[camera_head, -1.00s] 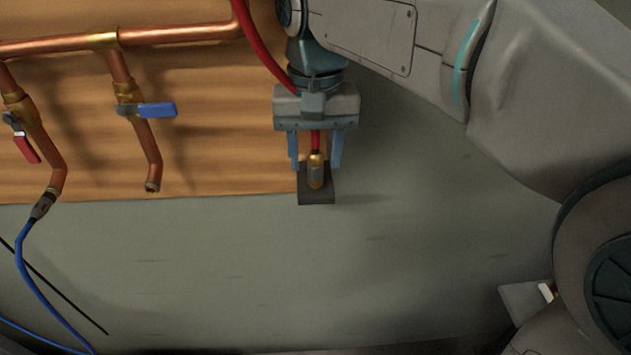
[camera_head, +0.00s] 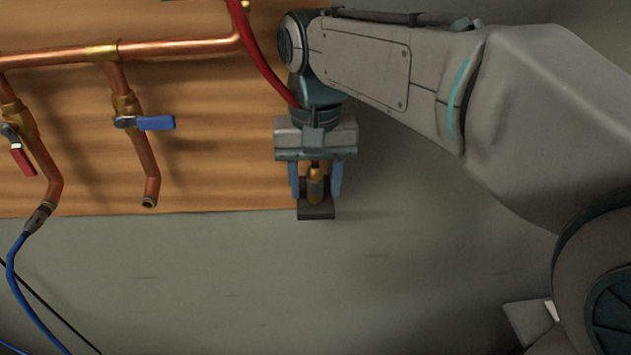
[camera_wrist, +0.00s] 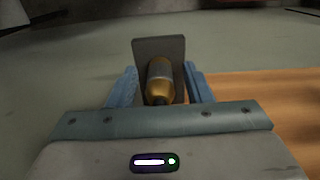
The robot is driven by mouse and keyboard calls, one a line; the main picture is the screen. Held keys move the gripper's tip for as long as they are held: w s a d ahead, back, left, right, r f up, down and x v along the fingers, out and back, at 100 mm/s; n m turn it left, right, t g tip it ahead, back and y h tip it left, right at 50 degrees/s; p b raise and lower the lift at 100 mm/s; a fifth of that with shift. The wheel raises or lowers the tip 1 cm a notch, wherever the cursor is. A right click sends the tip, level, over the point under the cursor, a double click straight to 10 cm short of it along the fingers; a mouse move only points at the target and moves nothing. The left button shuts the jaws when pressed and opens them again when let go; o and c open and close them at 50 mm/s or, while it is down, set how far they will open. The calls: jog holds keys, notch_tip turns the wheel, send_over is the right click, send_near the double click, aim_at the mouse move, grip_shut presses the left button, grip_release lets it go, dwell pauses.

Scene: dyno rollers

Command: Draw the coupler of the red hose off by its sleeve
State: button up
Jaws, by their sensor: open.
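The red hose (camera_head: 262,58) hangs down from the upper pipe and passes behind my wrist. Its brass coupler (camera_head: 316,174) shows below my palm, with a grey sleeve (camera_head: 315,189) around it, against a dark plate (camera_head: 316,213) at the board's lower right. My gripper (camera_head: 315,193) is open, one blue finger on each side of the coupler, with a gap visible. In the wrist view the coupler (camera_wrist: 158,92) points away from my palm to the plate (camera_wrist: 148,46), between the open fingers of my gripper (camera_wrist: 159,72). The hose behind the coupler is mostly hidden.
Copper pipes (camera_head: 180,47) run across the wooden board (camera_head: 225,130) at left. Valves with a blue handle (camera_head: 156,123) and a red handle (camera_head: 22,161) stand there. A blue hose (camera_head: 12,275) hangs at lower left. The grey area below the board is clear.

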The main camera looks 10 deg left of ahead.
aim_at(315, 166)
dwell(0.9)
grip_shut()
jog(key=shift+r+p, duration=3.05)
